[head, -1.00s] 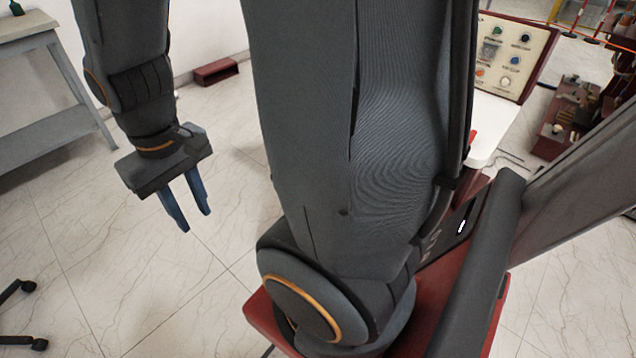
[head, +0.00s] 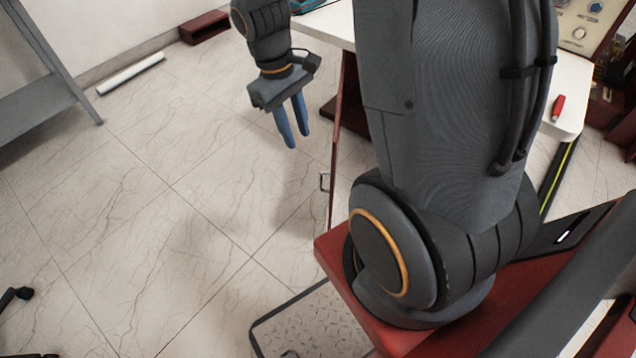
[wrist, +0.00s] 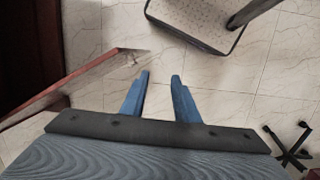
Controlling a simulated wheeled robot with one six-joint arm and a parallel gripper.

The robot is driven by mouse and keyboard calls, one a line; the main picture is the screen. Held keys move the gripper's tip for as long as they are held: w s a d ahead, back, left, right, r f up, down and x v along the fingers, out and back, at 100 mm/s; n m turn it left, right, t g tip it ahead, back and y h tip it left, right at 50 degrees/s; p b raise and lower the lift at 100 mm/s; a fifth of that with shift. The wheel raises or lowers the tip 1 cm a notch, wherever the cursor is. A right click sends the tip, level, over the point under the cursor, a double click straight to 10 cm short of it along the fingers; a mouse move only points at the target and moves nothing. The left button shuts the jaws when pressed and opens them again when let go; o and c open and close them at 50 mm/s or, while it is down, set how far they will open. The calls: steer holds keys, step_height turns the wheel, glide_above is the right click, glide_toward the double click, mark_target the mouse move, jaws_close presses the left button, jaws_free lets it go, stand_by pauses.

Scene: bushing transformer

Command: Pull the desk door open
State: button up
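The desk (head: 335,22) has a white top and dark red sides. Its door (head: 348,170) shows in the head view as a pale panel with a red edge, partly hidden behind my arm. A small metal handle (head: 324,181) sits by that edge. In the wrist view the door's red edge (wrist: 75,78) slants out at left, with the handle (wrist: 130,60) near its end. The door seems to stand at an angle to the desk; how far it is open is unclear. My gripper (head: 298,141) is open and empty, its blue fingers (wrist: 160,78) apart from the handle.
A grey metal-framed plate (head: 315,320) lies low in front of my base. A grey table (head: 40,75) stands at left, with a white bar (head: 130,74) and a red box (head: 205,27) on the floor by the wall. Chair feet (head: 18,295) show at lower left. The middle floor is clear.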

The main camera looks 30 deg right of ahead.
steer(key=w+d+f+n+g+h+b, duration=0.1)
steer(key=w+d+f+b, duration=0.2)
steer(key=f, duration=0.5)
steer(key=w+d+f+n+b, duration=0.2)
steer(key=d+f+b, duration=0.1)
steer(key=f, duration=0.5)
steer(key=w+d+f+n+g+h+b, duration=0.1)
steer(key=w+d+f+b, duration=0.2)
steer(key=f, duration=0.5)
glide_above(320, 188)
steer(key=shift+n, duration=0.3)
steer(key=shift+w+d+f+b, duration=0.1)
steer(key=shift+d+f+b, duration=0.1)
steer(key=shift+f, duration=1.55)
steer(key=shift+w+d+f+b, duration=0.1)
steer(key=shift+f+b, duration=0.1)
steer(key=shift+f, duration=1.5)
steer(key=shift+c, duration=0.3)
jaws_close()
steer(key=shift+a, duration=0.1)
